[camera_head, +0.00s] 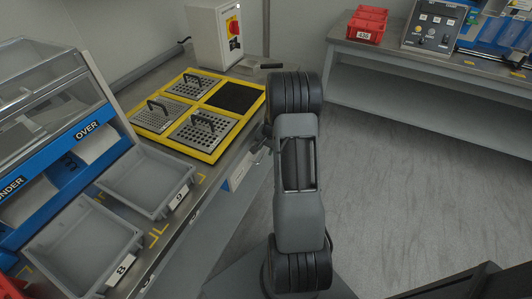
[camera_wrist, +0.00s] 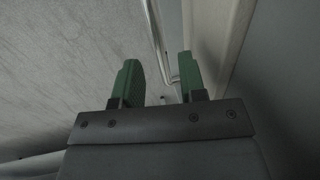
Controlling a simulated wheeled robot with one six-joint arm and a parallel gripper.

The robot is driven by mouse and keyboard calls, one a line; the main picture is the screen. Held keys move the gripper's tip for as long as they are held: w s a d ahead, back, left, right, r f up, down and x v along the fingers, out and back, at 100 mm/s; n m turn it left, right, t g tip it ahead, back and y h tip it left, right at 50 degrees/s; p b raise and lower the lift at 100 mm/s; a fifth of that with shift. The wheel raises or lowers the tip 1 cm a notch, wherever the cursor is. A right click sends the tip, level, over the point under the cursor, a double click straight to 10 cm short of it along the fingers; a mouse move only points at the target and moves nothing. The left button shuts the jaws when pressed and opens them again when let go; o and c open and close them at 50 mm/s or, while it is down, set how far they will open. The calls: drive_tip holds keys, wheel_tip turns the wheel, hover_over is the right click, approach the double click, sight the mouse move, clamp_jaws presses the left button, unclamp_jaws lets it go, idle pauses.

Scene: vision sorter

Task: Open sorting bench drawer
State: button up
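The sorting bench drawer (camera_head: 240,169) is a pale front with a blue label under the bench edge, partly hidden behind my arm in the head view. It looks shut or nearly so; I cannot tell exactly. In the wrist view, a thin metal bar handle (camera_wrist: 154,42) runs down beside a pale panel (camera_wrist: 222,42). My gripper (camera_wrist: 160,76) has two green fingers standing apart, with the lower end of the bar in the gap between them. I see no finger clearly touching the bar. In the head view my gripper (camera_head: 262,138) is small, dark and partly hidden by my arm.
On the bench (camera_head: 190,215) lies a yellow tray (camera_head: 217,153) with perforated plates. Grey bins (camera_head: 152,176) and a blue sorter rack (camera_head: 75,165) stand at left. A white box with a red switch (camera_head: 213,38) stands behind. The floor (camera_head: 385,185) at right is clear.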

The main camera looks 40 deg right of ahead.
drive_tip(key=shift+w+a+f, duration=0.1)
drive_tip(key=shift+w+f, duration=0.1)
drive_tip(key=shift+f, duration=0.9)
clamp_jaws()
